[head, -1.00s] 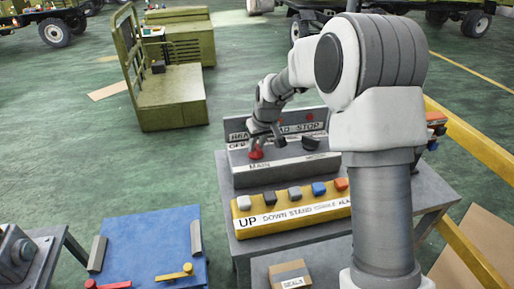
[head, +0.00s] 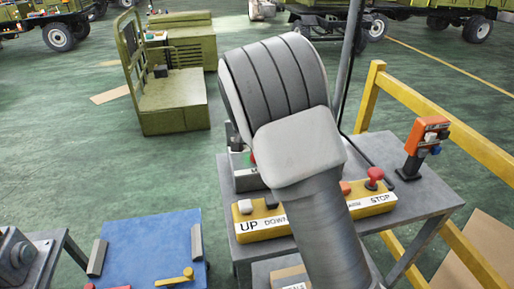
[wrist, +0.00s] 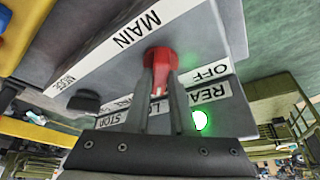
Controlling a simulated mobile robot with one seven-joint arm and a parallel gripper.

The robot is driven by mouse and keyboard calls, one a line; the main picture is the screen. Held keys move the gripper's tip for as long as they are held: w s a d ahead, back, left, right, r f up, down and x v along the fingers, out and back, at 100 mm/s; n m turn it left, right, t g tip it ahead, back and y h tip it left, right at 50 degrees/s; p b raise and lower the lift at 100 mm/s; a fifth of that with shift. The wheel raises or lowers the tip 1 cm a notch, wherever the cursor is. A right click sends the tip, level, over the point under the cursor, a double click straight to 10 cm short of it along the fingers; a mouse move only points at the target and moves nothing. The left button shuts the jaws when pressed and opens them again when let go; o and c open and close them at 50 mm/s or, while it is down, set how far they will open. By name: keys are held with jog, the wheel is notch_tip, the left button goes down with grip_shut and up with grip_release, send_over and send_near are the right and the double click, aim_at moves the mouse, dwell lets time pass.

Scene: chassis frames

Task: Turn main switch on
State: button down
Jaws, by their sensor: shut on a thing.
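In the wrist view, my gripper (wrist: 160,82) is shut on the red main switch knob (wrist: 161,58), one finger on each side. The knob stands on a grey control box (wrist: 90,68) beside a MAIN label (wrist: 137,30) and an OFF label (wrist: 210,72). A green lamp (wrist: 200,120) glows by a partly hidden label that starts "REA". In the head view, my arm hides my gripper, the knob and most of the grey box (head: 243,172); a small green spot shows at its edge.
A yellow button box (head: 262,228) with a red stop button (head: 375,175) stands in front of the grey box on a grey table (head: 420,193). An orange device (head: 430,128) stands at the right, near a yellow rail (head: 370,95). A dark knob (wrist: 82,101) is on the same panel.

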jog(key=shift+m+h, duration=0.3)
jog(key=shift+m, duration=0.3)
jog(key=c, duration=0.8)
grip_release()
jog(key=shift+o, duration=0.2)
jog(key=v, duration=1.7)
jog(key=shift+r+p, duration=0.25)
jog(key=shift+p, duration=0.1)
jog(key=shift+w, duration=0.15)
